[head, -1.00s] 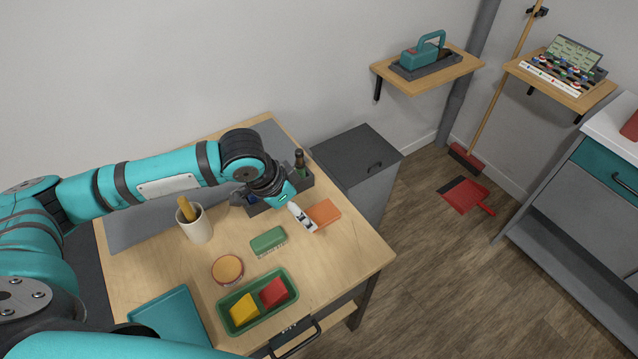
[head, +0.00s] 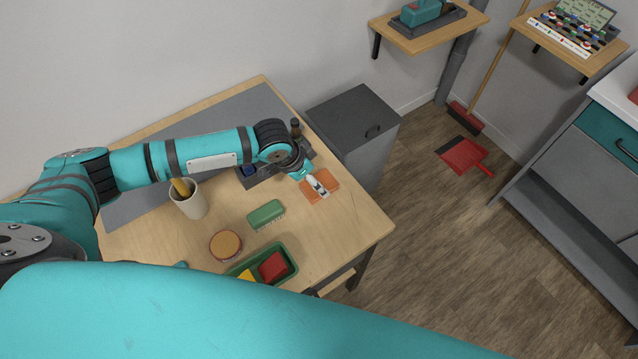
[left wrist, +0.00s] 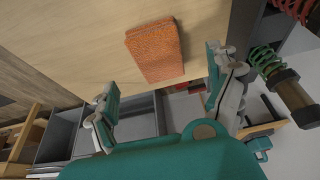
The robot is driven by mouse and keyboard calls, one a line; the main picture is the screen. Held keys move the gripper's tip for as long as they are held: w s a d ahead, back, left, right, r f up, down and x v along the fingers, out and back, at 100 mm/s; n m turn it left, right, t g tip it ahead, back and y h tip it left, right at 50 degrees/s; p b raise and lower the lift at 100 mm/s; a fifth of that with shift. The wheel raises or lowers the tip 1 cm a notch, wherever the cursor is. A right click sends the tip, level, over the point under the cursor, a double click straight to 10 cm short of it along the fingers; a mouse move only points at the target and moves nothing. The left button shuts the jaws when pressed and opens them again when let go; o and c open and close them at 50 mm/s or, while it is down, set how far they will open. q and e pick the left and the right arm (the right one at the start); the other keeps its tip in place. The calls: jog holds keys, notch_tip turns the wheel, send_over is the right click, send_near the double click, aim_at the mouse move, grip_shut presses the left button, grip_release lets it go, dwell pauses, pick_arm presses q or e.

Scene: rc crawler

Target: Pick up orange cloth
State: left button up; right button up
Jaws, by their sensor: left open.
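The orange cloth (head: 333,184) is a folded rectangle lying on the wooden table near its right edge. It also shows whole in the left wrist view (left wrist: 156,48), with a rough, speckled surface. My left gripper (head: 317,189) is over the cloth in the head view and hides part of it. In the left wrist view my left gripper (left wrist: 162,76) has its two fingers wide apart, with the cloth beyond and between them and nothing held. The height of the fingers above the cloth is hard to tell.
A green brush (head: 266,214), a round orange-topped tin (head: 226,246) and a green tray (head: 291,270) with red and yellow items are on the table. A beige cup (head: 190,203) stands left. A dark caddy (head: 262,177) with bottles is behind the gripper. A grey cabinet (head: 352,120) adjoins.

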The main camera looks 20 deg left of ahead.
pick_arm(q)
jog(key=shift+p+x, duration=0.5)
jog(key=shift+x, duration=2.2)
jog(key=shift+s, duration=0.1)
jog(key=c, duration=1.2)
jog(key=shift+r, duration=0.1)
jog(key=shift+r, duration=0.45)
notch_tip(320, 180, up, 2)
jog(key=shift+r+b, duration=0.1)
jog(key=shift+b, duration=0.35)
jog(key=s+d, duration=0.1)
jog(key=s, duration=0.4)
jog(key=s+d+r+b, duration=0.1)
jog(key=s, duration=0.4)
jog(key=s+d+b, duration=0.1)
jog(key=s, duration=0.4)
jog(key=shift+s+r, duration=0.35)
jog(key=shift+r, duration=0.05)
